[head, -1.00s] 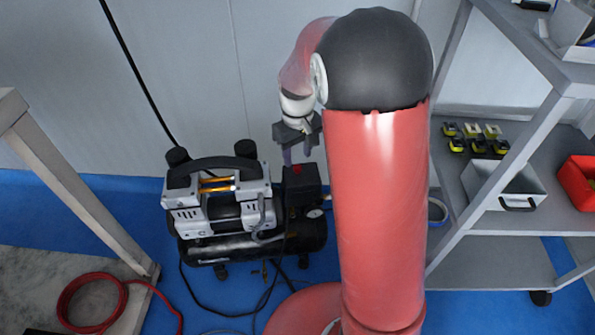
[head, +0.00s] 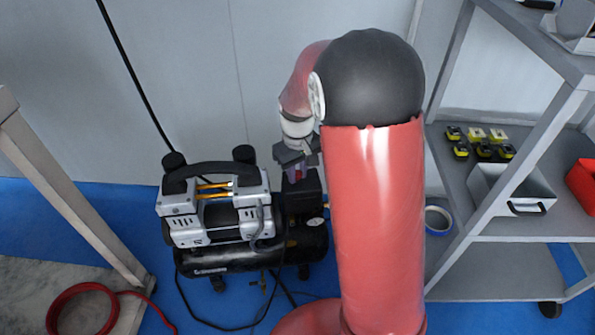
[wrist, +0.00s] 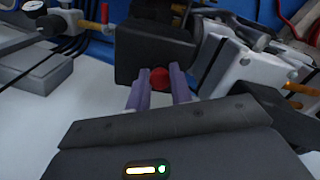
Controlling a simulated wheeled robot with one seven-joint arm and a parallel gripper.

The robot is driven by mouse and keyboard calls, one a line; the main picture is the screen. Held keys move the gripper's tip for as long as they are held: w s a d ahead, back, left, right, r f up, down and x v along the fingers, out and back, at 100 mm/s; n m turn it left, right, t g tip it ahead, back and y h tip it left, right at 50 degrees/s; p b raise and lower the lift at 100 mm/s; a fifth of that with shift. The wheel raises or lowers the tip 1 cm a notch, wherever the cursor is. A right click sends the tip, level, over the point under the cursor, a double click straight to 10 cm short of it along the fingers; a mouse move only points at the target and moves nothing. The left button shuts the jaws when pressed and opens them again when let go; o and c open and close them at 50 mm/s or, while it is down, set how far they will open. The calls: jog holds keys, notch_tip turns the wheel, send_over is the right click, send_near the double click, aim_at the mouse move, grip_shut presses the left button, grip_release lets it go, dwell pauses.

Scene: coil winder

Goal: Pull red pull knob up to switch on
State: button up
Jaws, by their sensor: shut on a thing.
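The red pull knob (wrist: 160,78) sits on the black switch box (wrist: 150,50) of the compressor, between the purple fingertips of my gripper (wrist: 160,88) in the wrist view. My gripper is shut on the knob. In the head view my gripper (head: 298,172) reaches down onto the black switch box (head: 303,195) at the right end of the compressor (head: 215,215). A little red shows between the fingers there. The fingers hide part of the knob, and how high it stands cannot be told.
A grey shelf rack (head: 490,245) with a grey bin (head: 512,190) stands at the right. A workbench frame (head: 70,190) stands at the left, with a red hose coil (head: 60,300) below. The wall is close behind the compressor.

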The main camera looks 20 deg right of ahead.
aim_at(297, 172)
jog(key=shift+r+p, duration=0.35)
jog(key=shift+r, duration=0.05)
dwell(0.4)
jog(key=o, duration=0.9)
notch_tip(297, 172, up, 6)
jog(key=p, duration=0.4)
jog(key=shift+p, duration=0.35)
jog(key=s+r+m+t, duration=0.2)
jog(key=s+r+t, duration=0.1)
jog(key=s+r, duration=0.75)
jog(key=s+r+t, duration=0.1)
jog(key=s, duration=0.3)
jog(key=s+r+m, duration=0.1)
jog(key=s, duration=0.3)
jog(key=s+r+m+t, duration=0.1)
jog(key=s+r, duration=0.1)
jog(key=s, duration=0.2)
jog(key=shift+s+d+t, duration=0.2)
jog(key=shift+s+t, duration=0.1)
jog(key=shift+s, duration=0.05)
